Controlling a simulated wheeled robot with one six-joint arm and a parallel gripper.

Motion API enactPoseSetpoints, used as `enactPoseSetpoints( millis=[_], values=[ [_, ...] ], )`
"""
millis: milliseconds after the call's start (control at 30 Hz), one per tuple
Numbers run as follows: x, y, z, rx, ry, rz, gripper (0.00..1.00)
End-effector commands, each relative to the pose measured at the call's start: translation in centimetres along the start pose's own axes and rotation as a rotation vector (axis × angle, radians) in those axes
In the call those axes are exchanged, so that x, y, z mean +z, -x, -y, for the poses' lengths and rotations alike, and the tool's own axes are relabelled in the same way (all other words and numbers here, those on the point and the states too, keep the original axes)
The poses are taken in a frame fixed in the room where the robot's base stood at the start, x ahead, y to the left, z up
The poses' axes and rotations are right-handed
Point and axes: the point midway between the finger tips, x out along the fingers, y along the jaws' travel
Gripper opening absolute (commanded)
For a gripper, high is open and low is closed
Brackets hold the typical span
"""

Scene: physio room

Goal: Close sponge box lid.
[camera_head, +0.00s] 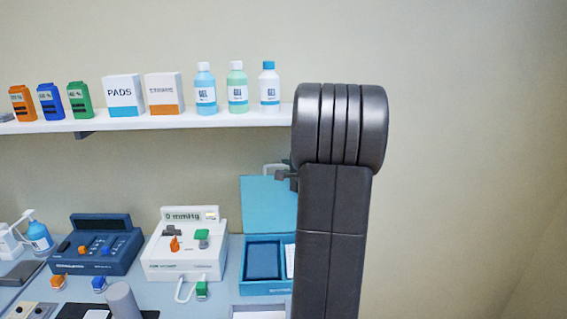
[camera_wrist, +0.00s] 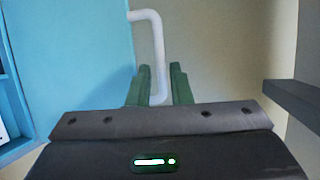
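The sponge box (camera_head: 265,290) is a blue box on the counter, partly hidden behind my arm, with a dark blue block inside. Its light blue lid (camera_head: 265,203) stands raised and open at the back; it fills the left of the wrist view (camera_wrist: 75,60). A white bar handle (camera_wrist: 152,40) sticks out from the lid, and its top shows in the head view (camera_head: 275,167). In the head view my gripper (camera_head: 286,180) is mostly hidden by my arm.
A shelf (camera_head: 200,120) with boxes and bottles runs above the counter. A white pressure device (camera_head: 185,248) and a dark blue console (camera_head: 93,245) stand left of the box. A dark edge (camera_wrist: 295,105) lies right of my gripper in the wrist view.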

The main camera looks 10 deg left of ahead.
Motion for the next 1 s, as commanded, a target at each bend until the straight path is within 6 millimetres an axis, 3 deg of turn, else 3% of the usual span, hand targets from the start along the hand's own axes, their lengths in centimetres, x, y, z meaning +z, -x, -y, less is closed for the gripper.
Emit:
enactPoseSetpoints(
  millis=[300,667,767,1000],
  values=[
    [0.0,-3.4,0.0,0.001,0.000,0.000,0.19],
    [0.0,-3.9,0.0,0.000,0.000,0.000,0.19],
    [0.0,-3.9,0.0,0.000,0.000,0.000,0.01],
    [0.0,-3.8,-0.1,0.000,0.000,0.000,0.00]
  ],
)
